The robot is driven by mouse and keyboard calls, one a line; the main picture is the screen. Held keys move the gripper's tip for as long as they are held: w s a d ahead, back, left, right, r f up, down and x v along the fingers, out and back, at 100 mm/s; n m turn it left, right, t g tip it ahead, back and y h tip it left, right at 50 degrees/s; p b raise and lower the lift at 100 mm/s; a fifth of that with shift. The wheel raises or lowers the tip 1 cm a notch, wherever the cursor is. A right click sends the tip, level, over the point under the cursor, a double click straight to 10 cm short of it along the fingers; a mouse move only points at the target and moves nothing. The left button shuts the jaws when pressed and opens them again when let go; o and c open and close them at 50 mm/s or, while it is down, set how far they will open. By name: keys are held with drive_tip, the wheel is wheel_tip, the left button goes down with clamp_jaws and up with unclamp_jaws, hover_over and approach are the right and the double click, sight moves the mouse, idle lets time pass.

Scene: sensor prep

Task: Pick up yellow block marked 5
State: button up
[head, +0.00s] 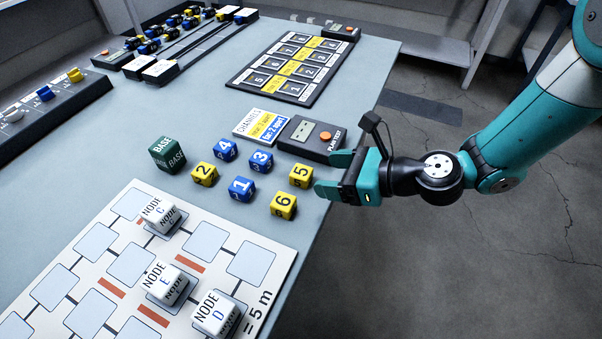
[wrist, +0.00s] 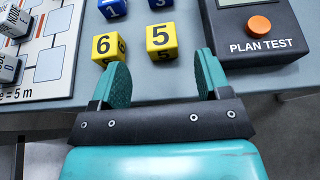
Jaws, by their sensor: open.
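The yellow block marked 5 (head: 301,175) sits on the table near its right edge, up and right of the yellow block marked 6 (head: 284,205).
Blue blocks 1 (head: 242,188), 3 (head: 261,161) and 4 (head: 223,149), yellow block 2 (head: 205,173) and a green BASE block (head: 167,154) stand left. The plan test box (head: 311,139) is close behind block 5. A node board (head: 262,286) lies in front.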

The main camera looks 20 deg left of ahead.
sight(304, 172)
drive_tip(key=shift+x, duration=3.1)
drive_tip(key=c, duration=1)
